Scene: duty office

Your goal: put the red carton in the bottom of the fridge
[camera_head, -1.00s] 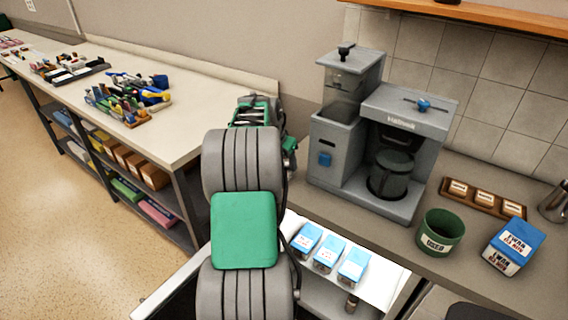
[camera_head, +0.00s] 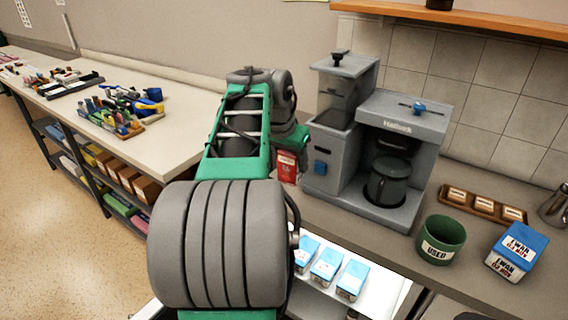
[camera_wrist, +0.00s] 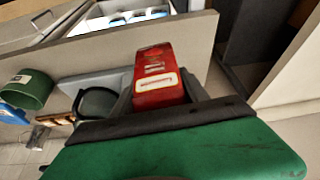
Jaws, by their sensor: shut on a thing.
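The red carton (camera_head: 288,165) hangs from my gripper (camera_head: 290,146), just left of the coffee machine in the head view. In the wrist view my gripper (camera_wrist: 158,92) is shut on the red carton (camera_wrist: 157,78), with a grey finger on either side. The open fridge (camera_head: 392,280) is below the counter front, lit inside, and stands lower and nearer than the carton. Its upper level holds several blue-and-white cartons (camera_head: 326,266). My arm hides the fridge's left part, and its bottom cannot be made out.
The grey coffee machine (camera_head: 345,150) is close to the carton's right. A green cup (camera_head: 441,240), a blue-topped box (camera_head: 517,251) and a wooden tray (camera_head: 480,206) stand on the counter. A workbench (camera_head: 185,138) with tools is at left. In the wrist view a pale panel (camera_wrist: 195,38) passes behind the carton.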

